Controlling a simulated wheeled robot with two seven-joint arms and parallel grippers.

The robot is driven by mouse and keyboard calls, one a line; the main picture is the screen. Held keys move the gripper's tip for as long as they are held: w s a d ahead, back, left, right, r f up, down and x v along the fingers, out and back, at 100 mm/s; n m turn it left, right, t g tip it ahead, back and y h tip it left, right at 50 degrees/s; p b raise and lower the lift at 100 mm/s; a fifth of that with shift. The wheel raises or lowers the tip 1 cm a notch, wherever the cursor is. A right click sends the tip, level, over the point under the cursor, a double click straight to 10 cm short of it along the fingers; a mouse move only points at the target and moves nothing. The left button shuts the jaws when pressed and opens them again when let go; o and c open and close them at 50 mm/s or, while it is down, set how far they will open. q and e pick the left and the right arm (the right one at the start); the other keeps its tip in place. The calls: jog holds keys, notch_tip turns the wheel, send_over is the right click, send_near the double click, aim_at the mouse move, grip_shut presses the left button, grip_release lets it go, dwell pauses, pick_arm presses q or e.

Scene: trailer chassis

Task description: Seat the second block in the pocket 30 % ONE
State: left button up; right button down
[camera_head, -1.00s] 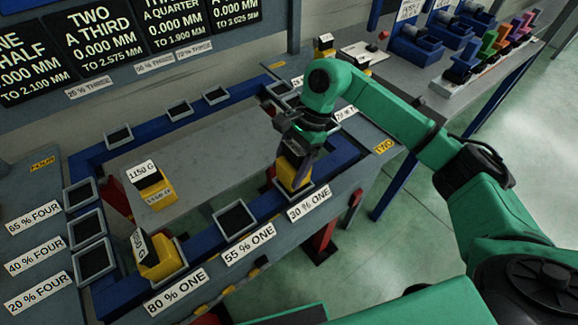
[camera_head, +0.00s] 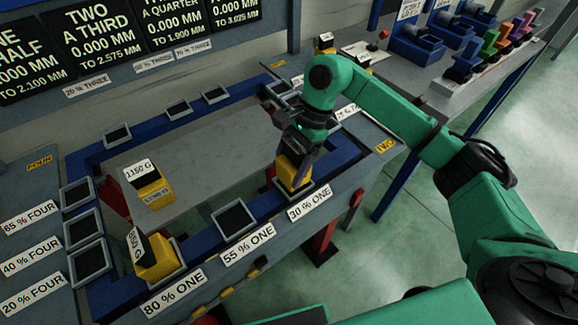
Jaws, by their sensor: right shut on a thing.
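My right gripper (camera_head: 302,150) points down over the front rail and is shut on a yellow block (camera_head: 292,174). The block is upright at the pocket above the label 30 % ONE (camera_head: 309,203), whose rim (camera_head: 303,192) shows around its lower front. Whether the block touches the pocket floor is hidden. Another yellow block (camera_head: 158,258), with an 850 G tag, sits in the pocket at 80 % ONE. A third yellow block (camera_head: 155,191), tagged 1150 G, stands on the grey plate inside the frame. My left gripper is not in view.
The pocket at 55 % ONE (camera_head: 235,219) is empty, as are pockets on the left and back rails. Dark sign boards (camera_head: 95,35) hang behind. A side bench (camera_head: 420,80) at the upper right carries blue fixtures and coloured parts. The grey plate (camera_head: 220,160) is mostly clear.

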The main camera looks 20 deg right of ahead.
jog(key=shift+f+b, duration=1.2)
grip_release()
jog(key=shift+r, duration=0.1)
jog(key=b+v, duration=0.1)
jog(key=v, duration=1.3)
jog(key=shift+r, duration=0.25)
jog(key=shift+d, duration=0.15)
